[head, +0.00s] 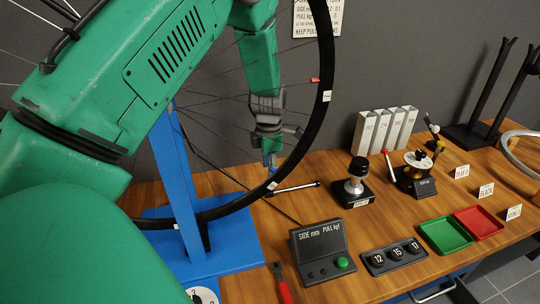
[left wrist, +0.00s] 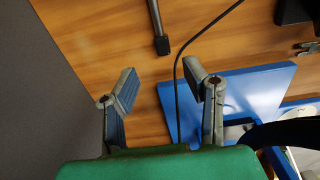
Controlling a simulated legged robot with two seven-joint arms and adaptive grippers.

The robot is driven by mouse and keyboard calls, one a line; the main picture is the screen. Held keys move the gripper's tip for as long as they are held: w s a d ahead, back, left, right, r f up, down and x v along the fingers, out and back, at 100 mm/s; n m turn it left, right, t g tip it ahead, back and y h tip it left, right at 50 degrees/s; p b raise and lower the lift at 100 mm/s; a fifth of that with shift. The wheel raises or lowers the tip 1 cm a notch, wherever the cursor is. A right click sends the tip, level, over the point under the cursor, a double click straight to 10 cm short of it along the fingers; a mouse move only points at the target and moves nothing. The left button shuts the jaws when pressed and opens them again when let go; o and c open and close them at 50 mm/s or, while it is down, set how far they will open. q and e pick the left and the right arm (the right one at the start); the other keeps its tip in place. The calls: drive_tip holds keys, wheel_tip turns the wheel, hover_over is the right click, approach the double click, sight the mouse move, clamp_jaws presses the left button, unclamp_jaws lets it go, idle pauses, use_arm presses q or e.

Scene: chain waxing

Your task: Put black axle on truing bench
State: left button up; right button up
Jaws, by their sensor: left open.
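A slim dark rod (head: 293,187) with a black end, possibly the black axle, lies on the wooden bench (head: 225,180) to the right of the wheel. In the left wrist view the rod (left wrist: 157,22) lies beyond the fingertips, its black end toward me. My left gripper (head: 268,152) hangs above the bench, near the wheel's rim and just behind and left of the rod. In the left wrist view my left gripper (left wrist: 160,82) has its fingers wide apart with nothing between them. I cannot see my right gripper.
A blue stand (head: 180,185) holds a large wheel (head: 325,60) close to my left arm. A thin black cable (left wrist: 180,75) runs under the gripper. A gauge box (head: 320,255), a black-based tool (head: 357,190), green tray (head: 445,233) and red tray (head: 480,222) stand to the right.

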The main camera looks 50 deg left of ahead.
use_arm(q)
wheel_tip(320, 180, up, 3)
drive_tip(key=shift+f, duration=0.1)
drive_tip(key=shift+p, duration=0.35)
